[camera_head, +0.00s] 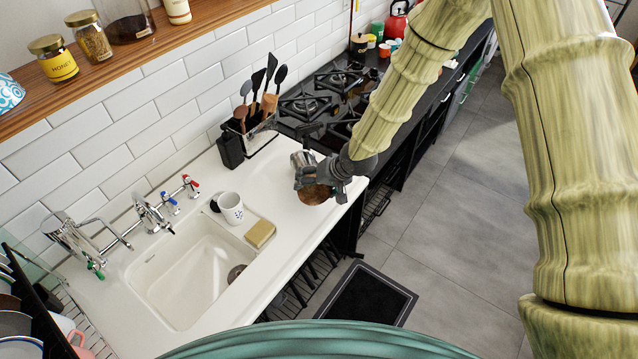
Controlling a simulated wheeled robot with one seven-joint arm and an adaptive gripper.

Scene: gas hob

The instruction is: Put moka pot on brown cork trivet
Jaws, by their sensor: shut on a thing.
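The silver moka pot (301,160) is at the right end of the white counter, partly hidden by my gripper. My gripper (312,177) is shut on it, reaching in from the right. The brown round cork trivet (314,195) shows just below the gripper, near the counter's front edge, and is partly covered. The pot is over or just behind the trivet in this view. I cannot tell whether the pot touches the trivet or is held above it.
A utensil holder (257,138) and a dark block (230,150) stand behind, against the tiles. The black gas hob (306,104) lies beyond. A white mug (231,208), a sponge (260,233) and the sink (185,270) are to the left.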

